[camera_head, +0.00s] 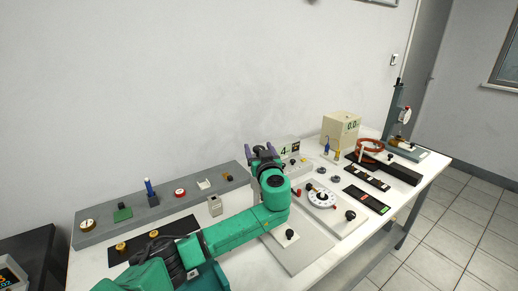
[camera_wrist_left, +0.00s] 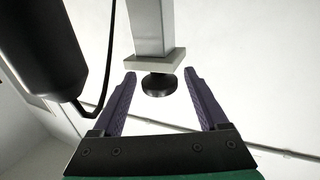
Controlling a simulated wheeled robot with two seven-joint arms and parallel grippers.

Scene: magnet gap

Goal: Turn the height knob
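My left gripper (camera_head: 263,151) is raised over the back middle of the table in the head view. In the left wrist view, its two purple fingers (camera_wrist_left: 160,74) are open. A black round knob (camera_wrist_left: 158,86) shows between the fingertips, below a pale square plate on a light post (camera_wrist_left: 154,30). No contact shows, and I cannot tell the depth. I cannot tell for sure which knob is the height knob. In the head view, a black knob (camera_head: 290,234) stands on a grey plate in front of my left arm. My right gripper is out of view.
A dial panel (camera_head: 318,196) with red and black knobs and another black knob (camera_head: 350,215) lie right of my arm. A grey rail (camera_head: 150,211) holds several small parts at left.

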